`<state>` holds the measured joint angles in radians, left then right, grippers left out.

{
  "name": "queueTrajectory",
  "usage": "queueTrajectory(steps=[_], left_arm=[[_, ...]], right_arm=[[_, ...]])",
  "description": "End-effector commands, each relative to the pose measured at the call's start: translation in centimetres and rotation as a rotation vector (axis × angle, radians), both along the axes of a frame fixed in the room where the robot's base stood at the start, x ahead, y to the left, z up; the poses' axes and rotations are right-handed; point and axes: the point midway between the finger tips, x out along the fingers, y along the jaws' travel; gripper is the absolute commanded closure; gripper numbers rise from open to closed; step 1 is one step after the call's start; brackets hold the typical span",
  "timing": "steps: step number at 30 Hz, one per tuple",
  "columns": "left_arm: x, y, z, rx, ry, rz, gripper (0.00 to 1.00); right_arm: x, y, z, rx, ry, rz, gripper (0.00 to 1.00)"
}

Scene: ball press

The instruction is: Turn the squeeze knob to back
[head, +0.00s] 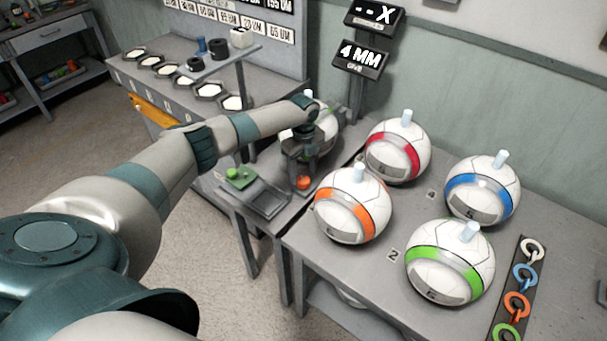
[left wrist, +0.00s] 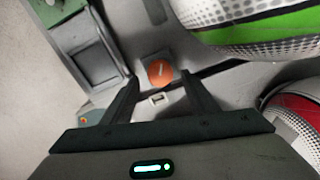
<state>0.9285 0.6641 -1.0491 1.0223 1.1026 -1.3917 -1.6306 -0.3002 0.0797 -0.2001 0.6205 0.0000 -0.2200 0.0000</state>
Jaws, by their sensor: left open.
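The orange-red round knob (head: 304,183) sits at the front of the press station in the head view. In the left wrist view the knob (left wrist: 160,72) shows from above with a pale mark on its face. My left gripper (head: 302,158) is above it, pointing down. In the left wrist view its two open fingers (left wrist: 160,80) are on either side of the knob, with space between them. I cannot tell whether they touch it. A white ball (head: 328,118) sits behind the gripper, partly hidden by it. My right gripper is not in view.
Balls with red (head: 398,152), blue (head: 482,188), orange (head: 353,205) and green (head: 450,262) bands stand on the right table. A green button (head: 238,174) and a grey tray (head: 264,200) are left of the knob. A sign (head: 361,56) reads "4 MM".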

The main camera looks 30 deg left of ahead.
Motion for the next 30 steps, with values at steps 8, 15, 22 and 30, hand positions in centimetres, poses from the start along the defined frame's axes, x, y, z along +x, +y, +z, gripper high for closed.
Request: queueTrajectory(steps=[8,15,22,30], left_arm=[[0.0,0.0,-2.4,-0.001,0.000,0.001,0.47],[0.0,0.0,-2.8,0.000,0.000,0.000,0.47],[0.0,0.0,-2.8,0.000,0.000,0.000,0.73],[0.0,0.0,-2.7,-0.001,0.000,0.004,0.88]], right_arm=[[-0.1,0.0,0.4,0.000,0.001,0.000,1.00],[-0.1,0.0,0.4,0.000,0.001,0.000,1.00],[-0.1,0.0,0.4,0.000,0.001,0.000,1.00],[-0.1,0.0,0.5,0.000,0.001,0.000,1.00]])
